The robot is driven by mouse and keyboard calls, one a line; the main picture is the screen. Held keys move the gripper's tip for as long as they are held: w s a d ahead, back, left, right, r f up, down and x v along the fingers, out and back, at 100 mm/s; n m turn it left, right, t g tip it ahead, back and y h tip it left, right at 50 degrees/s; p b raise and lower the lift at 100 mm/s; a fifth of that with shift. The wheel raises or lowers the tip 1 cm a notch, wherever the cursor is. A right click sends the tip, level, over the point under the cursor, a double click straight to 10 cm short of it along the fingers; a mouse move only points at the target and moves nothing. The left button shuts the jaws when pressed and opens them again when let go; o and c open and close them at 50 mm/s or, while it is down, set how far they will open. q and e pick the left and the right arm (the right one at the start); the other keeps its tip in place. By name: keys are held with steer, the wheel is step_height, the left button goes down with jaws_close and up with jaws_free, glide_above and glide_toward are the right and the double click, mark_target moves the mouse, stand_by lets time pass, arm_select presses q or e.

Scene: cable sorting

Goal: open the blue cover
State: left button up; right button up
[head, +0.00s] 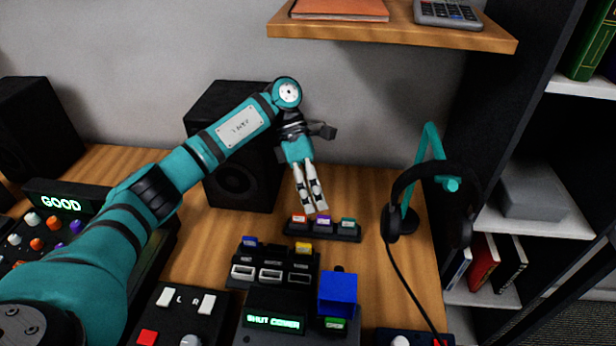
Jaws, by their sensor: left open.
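The blue cover (338,292) is a box-shaped blue piece on the right side of a dark console. A green button or label (335,323) shows just below its near edge. I cannot tell for sure whether the cover stands raised or shut. The console's display (274,322) reads "SHUT COVER". My left gripper (311,203) points down with its fingers open, farther back than the cover and apart from it. Its tips are just above a small rack (345,234) with red, purple and green plugs. My right gripper is out of view.
A socket block (270,272) with blue and yellow plugs sits left of the cover. A headset (405,205) hangs on a teal stand at the right, its cable running forward. A speaker (235,180) is behind my left arm. A wooden shelf (440,37) overhangs the back.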

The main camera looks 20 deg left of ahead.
arm_select(q)
steer(key=shift+w+a+r+b, duration=0.25)
steer(key=shift+w+a+b, duration=0.15)
steer(key=shift+w+a, duration=0.2)
steer(key=shift+w+a+r+b, duration=0.35)
steer(key=shift+w+a, duration=0.2)
steer(key=shift+w, duration=0.15)
steer(key=shift+w+a+r+b, duration=0.2)
steer(key=shift+w+a+b, duration=0.2)
steer(key=shift+w+a, duration=0.2)
steer(key=v, duration=0.8)
